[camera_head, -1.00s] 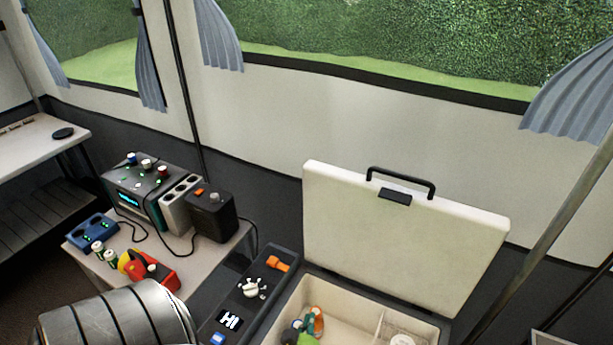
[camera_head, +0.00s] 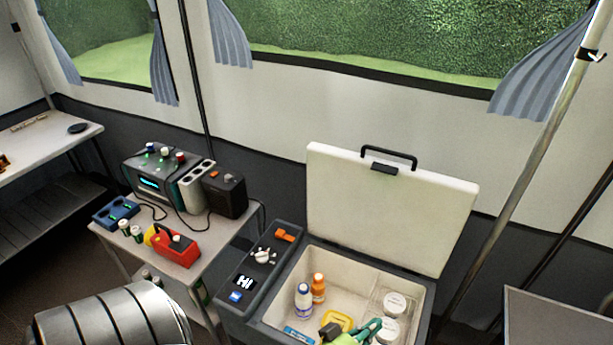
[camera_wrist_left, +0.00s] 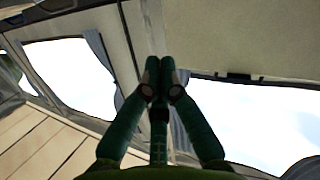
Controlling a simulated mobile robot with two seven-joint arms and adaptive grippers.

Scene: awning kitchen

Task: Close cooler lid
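The cooler (camera_head: 425,313) stands at the lower right in the head view. Its cream lid (camera_head: 390,215) is raised, leaning back near the tent wall, with a black handle (camera_head: 388,153) along its top edge. My left gripper (camera_head: 375,326), green and dark teal, shows at the bottom edge of the head view, in front of the cooler's interior and apart from the lid. In the left wrist view its fingertips (camera_wrist_left: 161,63) meet with nothing visible between them. My right gripper is not in view.
White and orange bottles (camera_head: 318,288), a yellow item (camera_head: 340,320) and white round containers (camera_head: 396,304) lie in the cooler. A side table (camera_head: 185,262) with electrical devices stands to its left. A pole (camera_head: 520,185) slants up to the right of the lid.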

